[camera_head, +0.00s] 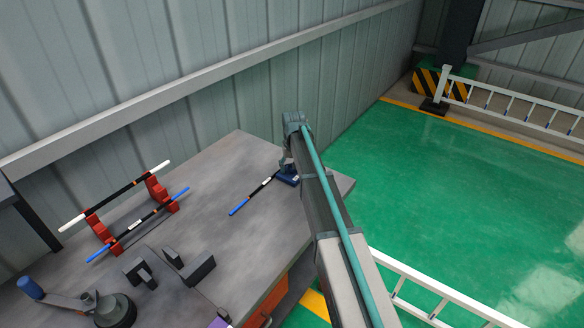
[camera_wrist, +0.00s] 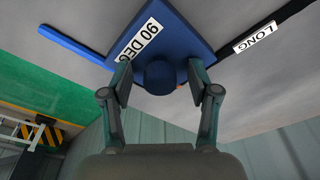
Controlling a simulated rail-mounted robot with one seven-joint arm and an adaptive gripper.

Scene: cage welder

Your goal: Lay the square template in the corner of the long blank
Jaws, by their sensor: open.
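The square template (camera_wrist: 165,30) is a blue plate marked "90 DEG" with a round blue knob (camera_wrist: 160,75), near the far end of the table. The head view shows it as a small blue shape (camera_head: 289,178) below my gripper. My gripper (camera_wrist: 160,82) is open, with one finger on each side of the knob; I cannot tell whether they touch it. The long blank (camera_wrist: 290,26), black with a "LONG" label, runs to the template's right side. A blue bar (camera_wrist: 72,46) meets its left side; any join between them is hidden. The blank's blue end (camera_head: 238,208) shows in the head view.
A red rack (camera_head: 105,233) at left holds bars with white and blue ends. Dark angled blocks (camera_head: 190,268) and a round dark fixture (camera_head: 115,310) stand on the near part of the grey table (camera_head: 215,185). A corrugated wall stands behind; green floor lies right.

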